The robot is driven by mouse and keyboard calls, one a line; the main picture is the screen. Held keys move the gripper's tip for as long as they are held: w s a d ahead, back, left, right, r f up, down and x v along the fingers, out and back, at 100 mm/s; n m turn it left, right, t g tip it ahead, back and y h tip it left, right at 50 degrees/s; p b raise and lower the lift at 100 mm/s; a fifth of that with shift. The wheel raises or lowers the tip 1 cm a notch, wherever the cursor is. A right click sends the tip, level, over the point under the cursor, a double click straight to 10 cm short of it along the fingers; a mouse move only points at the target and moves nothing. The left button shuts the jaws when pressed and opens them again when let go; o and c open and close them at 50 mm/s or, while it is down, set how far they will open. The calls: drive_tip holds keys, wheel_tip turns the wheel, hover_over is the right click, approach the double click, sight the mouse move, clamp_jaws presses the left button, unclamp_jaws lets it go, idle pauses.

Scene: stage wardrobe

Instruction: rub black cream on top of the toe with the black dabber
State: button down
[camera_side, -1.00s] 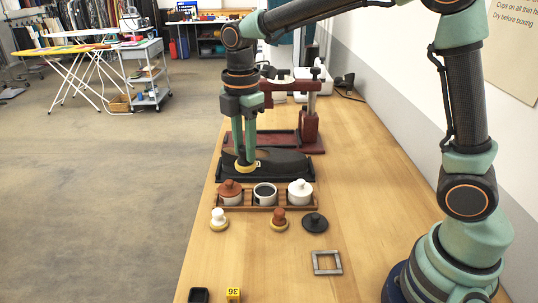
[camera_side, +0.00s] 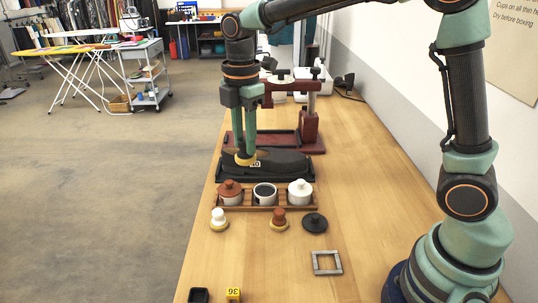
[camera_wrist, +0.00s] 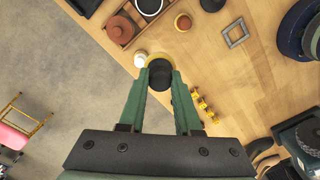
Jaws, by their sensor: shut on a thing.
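In the wrist view the dabber's black handle (camera_wrist: 160,74) sits between the fingers. The shoe lies on a black tray (camera_side: 268,178). An open white pot (camera_side: 265,197) with black cream stands in front, in a wooden rack. Its black lid (camera_side: 315,222) lies on the table. Any cream on the toe cannot be made out.
A brown-lidded pot (camera_side: 231,193) and a white-lidded pot (camera_side: 300,193) flank the open pot. A white dabber (camera_side: 218,219), a brown dabber (camera_side: 278,219) and a grey square frame (camera_side: 326,262) lie nearer. A red stand (camera_side: 309,125) rises behind the shoe.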

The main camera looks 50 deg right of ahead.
drive_tip(key=shift+w+d+f, duration=0.55)
drive_tip(key=shift+d+f, duration=0.9)
drive_tip(key=shift+f, duration=1)
drive_tip(key=shift+w+d+f, duration=0.55)
drive_tip(key=shift+d+f, duration=0.95)
drive_tip(key=shift+f, duration=1)
drive_tip(key=shift+w+d+f, duration=0.55)
drive_tip(key=shift+d+f, duration=0.9)
drive_tip(key=shift+f, duration=1)
drive_tip(key=shift+f, duration=0.85)
wheel_tip(320, 180, up, 6)
drive_tip(key=shift+d, duration=0.1)
approach(275, 154)
drive_tip(key=shift+f, duration=1.45)
